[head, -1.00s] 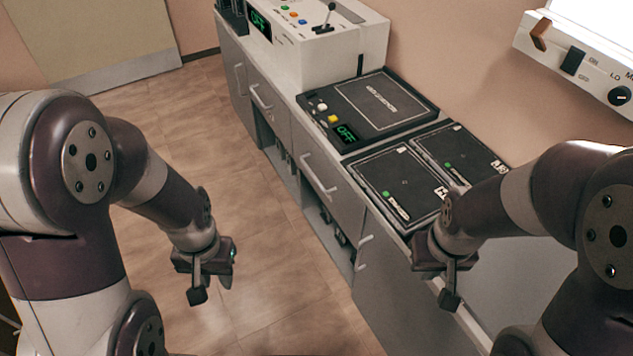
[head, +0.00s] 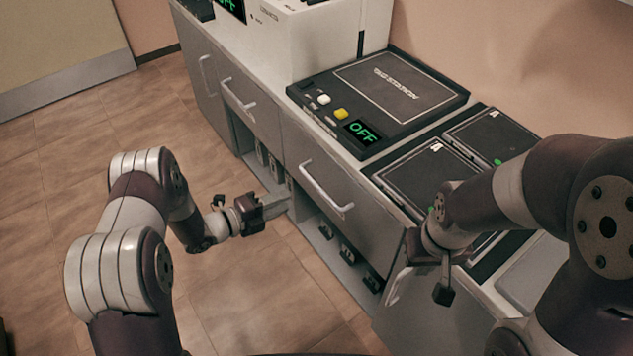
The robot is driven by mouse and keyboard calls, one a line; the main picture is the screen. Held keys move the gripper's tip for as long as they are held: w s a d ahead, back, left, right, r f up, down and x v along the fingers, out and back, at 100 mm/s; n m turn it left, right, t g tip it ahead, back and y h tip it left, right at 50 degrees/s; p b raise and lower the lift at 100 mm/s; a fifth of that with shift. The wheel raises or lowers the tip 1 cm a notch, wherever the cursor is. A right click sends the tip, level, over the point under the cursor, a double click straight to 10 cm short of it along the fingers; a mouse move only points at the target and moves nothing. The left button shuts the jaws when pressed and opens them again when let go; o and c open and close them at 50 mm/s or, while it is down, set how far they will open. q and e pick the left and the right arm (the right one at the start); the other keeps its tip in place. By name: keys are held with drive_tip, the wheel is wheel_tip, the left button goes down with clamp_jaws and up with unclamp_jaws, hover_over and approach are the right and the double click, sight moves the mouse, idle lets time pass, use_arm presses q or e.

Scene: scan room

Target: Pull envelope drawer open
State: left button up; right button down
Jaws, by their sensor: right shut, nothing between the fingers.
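The grey cabinet has a drawer front (head: 340,180) with a pale bar handle (head: 326,190) below the black OFF panel, and another drawer front (head: 245,98) with a similar handle (head: 238,100) further back. Both drawers look closed. No label shows which is the envelope drawer. My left gripper (head: 274,205) points right toward the cabinet, low over the floor and left of the nearer handle, not on it. Its finger gap cannot be made out. My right gripper (head: 441,280) hangs down, shut and empty, by the counter's front edge.
A black device (head: 395,92) with a green OFF display and dark flat cases (head: 430,180) lie on the counter. A white machine (head: 318,40) stands behind them. Open shelves (head: 335,240) with dark items lie under the drawers. The tiled floor (head: 100,150) at left is clear.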

sight(318, 186)
use_arm(q)
drive_tip(key=b+x, duration=0.2)
drive_tip(key=x, duration=1)
drive_tip(key=shift+w+f, duration=0.2)
drive_tip(key=shift+f, duration=0.05)
clamp_jaws()
